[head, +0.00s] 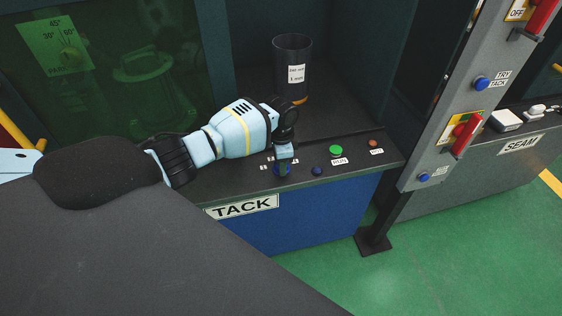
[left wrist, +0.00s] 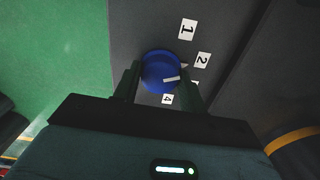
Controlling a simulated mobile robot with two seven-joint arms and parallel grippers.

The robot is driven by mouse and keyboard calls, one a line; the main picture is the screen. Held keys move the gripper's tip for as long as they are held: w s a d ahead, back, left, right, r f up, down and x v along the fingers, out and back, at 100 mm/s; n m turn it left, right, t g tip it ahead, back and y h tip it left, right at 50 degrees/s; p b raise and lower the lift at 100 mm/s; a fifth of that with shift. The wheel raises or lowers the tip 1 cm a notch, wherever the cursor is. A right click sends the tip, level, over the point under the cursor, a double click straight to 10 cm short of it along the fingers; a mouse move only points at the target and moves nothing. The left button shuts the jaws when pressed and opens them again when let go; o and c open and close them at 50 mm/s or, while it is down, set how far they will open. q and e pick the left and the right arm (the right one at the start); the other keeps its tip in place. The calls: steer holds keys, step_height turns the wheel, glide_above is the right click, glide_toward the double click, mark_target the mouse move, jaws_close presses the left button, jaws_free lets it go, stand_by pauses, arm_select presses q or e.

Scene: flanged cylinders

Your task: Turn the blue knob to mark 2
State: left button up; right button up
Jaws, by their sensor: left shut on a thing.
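The blue knob (left wrist: 155,66) is on the dark top of the TACK panel (head: 215,190). In the left wrist view its white pointer line is on the right side, toward the gap between the 2 label (left wrist: 202,60) and a mostly hidden label below it. The 1 label (left wrist: 187,29) and 4 label (left wrist: 167,99) also show. My left gripper (left wrist: 160,77) is shut on the knob, one finger on each side. In the head view the gripper (head: 283,164) comes down over the knob (head: 284,171) and hides part of it. My right gripper is not in view.
To the right of the knob are a small dark blue button (head: 317,171), a green button (head: 336,150) and an orange-brown button (head: 376,143). A black cylindrical bin (head: 291,65) stands behind. A grey post (head: 440,110) with switches stands to the right.

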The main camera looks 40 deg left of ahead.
arm_select(q)
steer(key=shift+s, duration=0.1)
steer(key=o, duration=0.8)
steer(key=shift+o, duration=0.8)
step_height(320, 180, up, 8)
steer(key=shift+f+p, duration=0.1)
steer(key=shift+p, duration=0.5)
steer(key=shift+f, duration=0.1)
